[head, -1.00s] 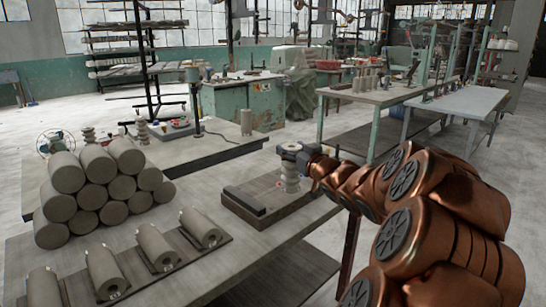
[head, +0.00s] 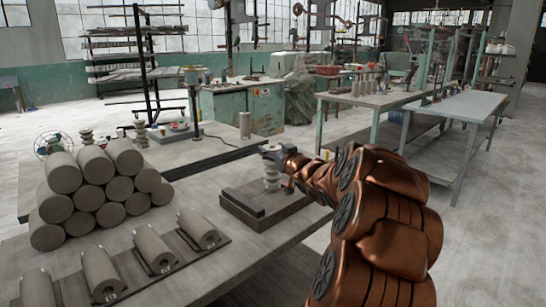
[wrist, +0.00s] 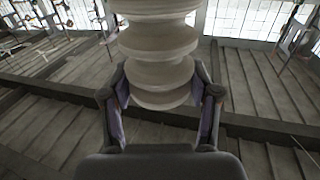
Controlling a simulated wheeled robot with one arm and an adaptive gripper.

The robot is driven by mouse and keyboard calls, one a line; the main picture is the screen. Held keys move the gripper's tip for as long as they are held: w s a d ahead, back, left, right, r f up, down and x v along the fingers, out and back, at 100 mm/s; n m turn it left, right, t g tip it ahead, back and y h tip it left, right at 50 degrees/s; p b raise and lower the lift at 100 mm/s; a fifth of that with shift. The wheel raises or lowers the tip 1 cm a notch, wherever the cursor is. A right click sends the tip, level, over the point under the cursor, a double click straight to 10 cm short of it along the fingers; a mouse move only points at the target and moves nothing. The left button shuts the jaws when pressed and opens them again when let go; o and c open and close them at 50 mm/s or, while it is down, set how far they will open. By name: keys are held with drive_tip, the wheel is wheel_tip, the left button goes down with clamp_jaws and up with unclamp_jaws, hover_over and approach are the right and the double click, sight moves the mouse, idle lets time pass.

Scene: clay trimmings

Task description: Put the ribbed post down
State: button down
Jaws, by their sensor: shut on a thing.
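The ribbed post (head: 271,176) is pale grey with stacked round ridges and is upright in my gripper (head: 274,154). In the head view it is over the back part of a dark, low board (head: 262,222) on the near table. I cannot tell whether its lower end touches the board. In the wrist view the post (wrist: 158,55) fills the space between the two fingers (wrist: 160,108), which are closed around it. Its far end is cut off by the frame's top edge.
A dark bar (head: 243,202) lies along the board's left side. Stacked clay cylinders (head: 92,181) and several more on racks (head: 152,249) stand to the left. Another ribbed piece (head: 86,137) stands on the table behind.

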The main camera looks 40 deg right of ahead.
drive_tip(key=shift+f, duration=0.7)
drive_tip(key=shift+c, duration=1.3)
unclamp_jaws()
drive_tip(key=p+v, duration=0.1)
drive_tip(key=v, duration=1.1)
drive_tip(key=shift+r, duration=0.15)
drive_tip(key=shift+a, duration=0.1)
